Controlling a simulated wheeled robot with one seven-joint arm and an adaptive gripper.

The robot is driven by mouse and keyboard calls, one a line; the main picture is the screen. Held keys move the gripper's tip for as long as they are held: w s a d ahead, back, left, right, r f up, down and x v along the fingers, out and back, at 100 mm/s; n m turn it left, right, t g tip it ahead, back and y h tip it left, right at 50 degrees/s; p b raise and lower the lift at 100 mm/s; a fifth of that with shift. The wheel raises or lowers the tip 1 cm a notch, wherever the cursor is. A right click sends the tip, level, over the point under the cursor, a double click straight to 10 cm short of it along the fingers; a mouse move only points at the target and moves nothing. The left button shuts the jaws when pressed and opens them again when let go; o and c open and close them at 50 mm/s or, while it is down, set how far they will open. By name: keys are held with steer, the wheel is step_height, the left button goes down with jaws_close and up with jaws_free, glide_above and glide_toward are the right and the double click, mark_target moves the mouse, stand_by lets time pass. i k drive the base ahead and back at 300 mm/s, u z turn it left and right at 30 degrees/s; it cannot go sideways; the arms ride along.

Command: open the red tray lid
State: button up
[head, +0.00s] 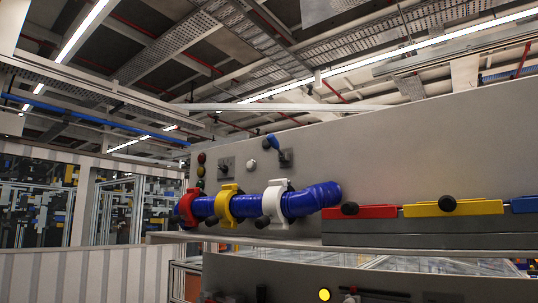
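The red tray lid (360,212) is a flat red panel with a black round knob (349,208) on its front. It sits at the left end of a grey tray unit (420,235) on the right side of the head view. It looks closed, lying level with the yellow lid beside it. My gripper is not in the head view.
A yellow lid (453,207) and a blue lid (525,204) continue to the right. A blue hose (252,204) with red, yellow and white clamps (276,204) runs left of the trays. A lever (275,145) sits on the grey panel (400,150) above.

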mark_target(348, 210)
steer(key=u, duration=2.85)
steer(key=k, duration=1.8)
steer(key=z, duration=2.1)
